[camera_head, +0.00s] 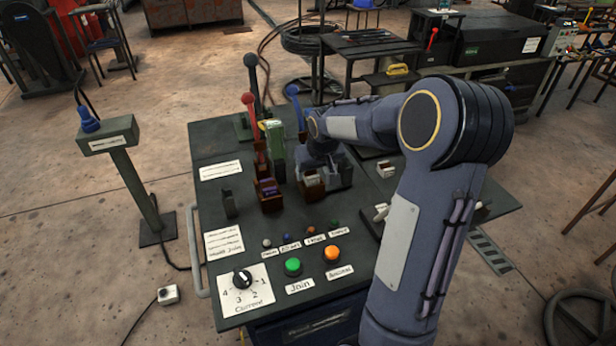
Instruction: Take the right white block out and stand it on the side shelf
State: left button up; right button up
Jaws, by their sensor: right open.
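My right arm comes in from the lower right, and its gripper (328,172) is over the right half of the dark console (215,150). The gripper is open, seen from behind and small. A small brown holder (313,187) with a pale top is right beside it, to its left. I cannot tell whether the pale part is the white block or whether the fingers are around it. A second brown holder (270,202) with purple inside stands further left. The side shelf (498,194) joins the console on the right, partly hidden behind my arm. My left gripper is out of view.
Red-handled (249,99) and blue-handled (293,91) levers stand up near the gripper. A small brown box with a white top (385,168) sits right of the gripper. Green (293,266) and orange (332,252) buttons and a dial (242,279) are at the front.

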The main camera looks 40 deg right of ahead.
jog(key=shift+x, duration=1.2)
jog(key=c, duration=1.1)
jog(key=shift+c, duration=0.8)
jog(key=shift+r, duration=0.15)
